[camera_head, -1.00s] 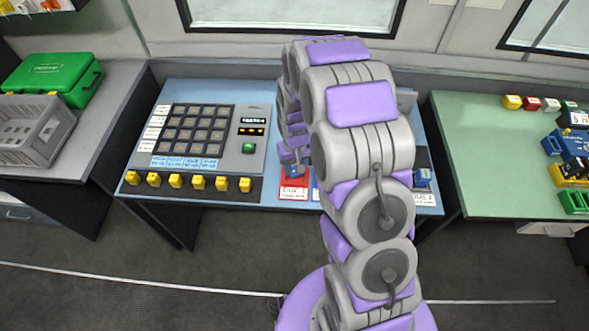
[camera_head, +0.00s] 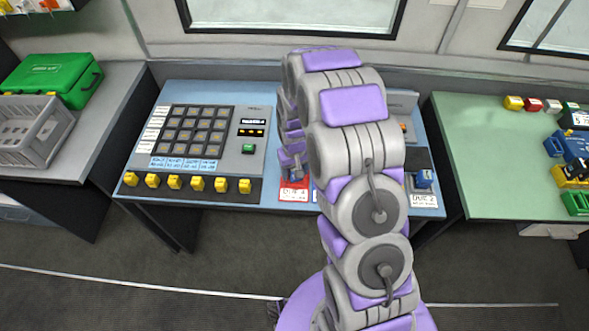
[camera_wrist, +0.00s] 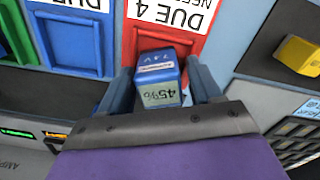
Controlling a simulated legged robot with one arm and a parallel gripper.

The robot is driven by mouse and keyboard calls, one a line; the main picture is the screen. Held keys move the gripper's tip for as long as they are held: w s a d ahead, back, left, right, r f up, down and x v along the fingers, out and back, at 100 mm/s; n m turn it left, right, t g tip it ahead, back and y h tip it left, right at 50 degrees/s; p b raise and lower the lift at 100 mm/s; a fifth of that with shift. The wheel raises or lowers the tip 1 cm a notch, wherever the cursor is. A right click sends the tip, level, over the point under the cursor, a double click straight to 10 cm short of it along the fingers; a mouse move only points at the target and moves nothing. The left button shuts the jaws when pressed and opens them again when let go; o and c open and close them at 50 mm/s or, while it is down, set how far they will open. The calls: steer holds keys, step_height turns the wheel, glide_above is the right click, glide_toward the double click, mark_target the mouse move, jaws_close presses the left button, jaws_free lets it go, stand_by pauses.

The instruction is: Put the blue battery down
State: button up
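The blue battery (camera_wrist: 157,75), marked 45% and 7.4V, stands in or just over the red tray (camera_wrist: 190,42) labelled DUE 4 in the wrist view. My gripper (camera_wrist: 160,82) is around it, one finger on each side. The fingers look spread, with a narrow gap at the right of the battery, so it appears open. In the head view my gripper (camera_head: 291,168) is low over the red tray (camera_head: 294,185) on the blue table. The battery is mostly hidden there by my arm.
A keypad-like panel (camera_head: 200,135) with several yellow blocks along its front stands left of the red tray. A blue tray (camera_wrist: 75,40) lies beside the red one. Another blue block (camera_head: 424,178) sits at the right, by the DUE 2 label. A green table (camera_head: 480,150) is farther right.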

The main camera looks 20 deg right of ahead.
steer(key=shift+o, duration=0.6)
steer(key=shift+r, duration=0.1)
step_height(320, 180, up, 11)
steer(key=p, duration=0.2)
steer(key=shift+w+p, duration=0.1)
steer(key=shift+p, duration=0.2)
steer(key=s+r, duration=1.4)
steer(key=s, duration=0.1)
steer(key=s+r+g, duration=0.1)
steer(key=s+r, duration=0.1)
steer(key=s, duration=0.7)
steer(key=s+r+m, duration=0.1)
steer(key=s+r, duration=0.2)
steer(key=s, duration=0.7)
steer(key=shift+s+g, duration=0.25)
steer(key=shift+g, duration=0.15)
steer(key=shift+w+r, duration=0.15)
